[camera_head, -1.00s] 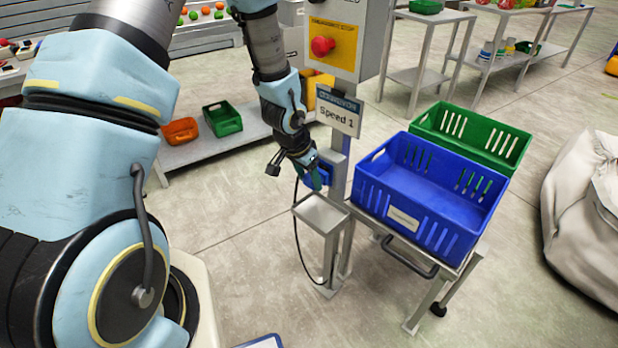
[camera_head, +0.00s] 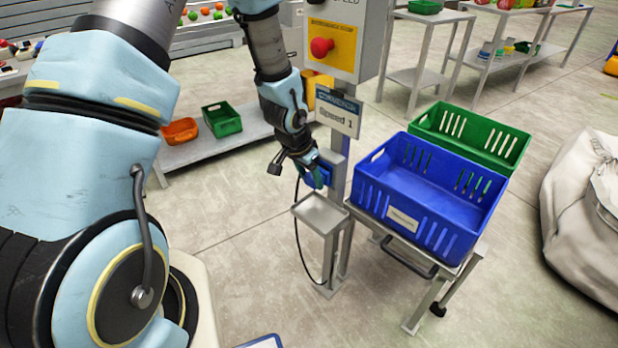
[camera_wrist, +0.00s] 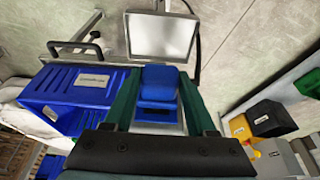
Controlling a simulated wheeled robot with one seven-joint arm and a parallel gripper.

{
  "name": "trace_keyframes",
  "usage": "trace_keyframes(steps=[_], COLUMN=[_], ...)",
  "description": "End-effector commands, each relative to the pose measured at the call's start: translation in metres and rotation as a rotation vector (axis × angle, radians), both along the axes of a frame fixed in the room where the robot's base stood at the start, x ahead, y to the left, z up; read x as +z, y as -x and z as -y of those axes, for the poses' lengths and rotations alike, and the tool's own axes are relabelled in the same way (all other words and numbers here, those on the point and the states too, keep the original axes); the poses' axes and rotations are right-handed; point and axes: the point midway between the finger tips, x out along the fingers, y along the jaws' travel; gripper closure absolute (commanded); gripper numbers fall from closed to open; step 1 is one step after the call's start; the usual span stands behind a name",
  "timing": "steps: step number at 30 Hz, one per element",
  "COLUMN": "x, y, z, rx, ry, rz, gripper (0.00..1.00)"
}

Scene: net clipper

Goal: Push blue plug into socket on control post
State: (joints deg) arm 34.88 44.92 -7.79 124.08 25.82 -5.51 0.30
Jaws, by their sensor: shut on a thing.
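My gripper (camera_head: 311,176) is at the control post (camera_head: 343,160), just above the small metal tray (camera_head: 320,213). In the wrist view its two green fingers (camera_wrist: 158,100) are closed on the sides of the blue plug (camera_wrist: 159,82). The plug also shows in the head view (camera_head: 323,177), mostly covered by my gripper. It is against or very close to the grey socket box on the post; I cannot tell how deep it sits. The socket opening is hidden. A black cable (camera_head: 298,240) hangs down in a loop beside the tray.
A blue crate (camera_head: 418,222) on a metal stand is close to the right of the post, with a green crate (camera_head: 470,125) behind it. A "Speed 1" sign (camera_head: 338,112) and red emergency button (camera_head: 321,46) are above my gripper.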

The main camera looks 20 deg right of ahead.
Motion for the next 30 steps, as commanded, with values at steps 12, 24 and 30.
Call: trace_keyframes(steps=[12, 24, 30], x=[0.000, 0.001, 0.018], y=[-0.002, -0.002, -0.001], z=[0.004, 0.004, -0.001], rx=[0.000, 0.000, 0.003], ry=[0.000, 0.000, 0.003], rz=[0.000, 0.000, 0.003], gripper=[0.24, 0.08, 0.08])
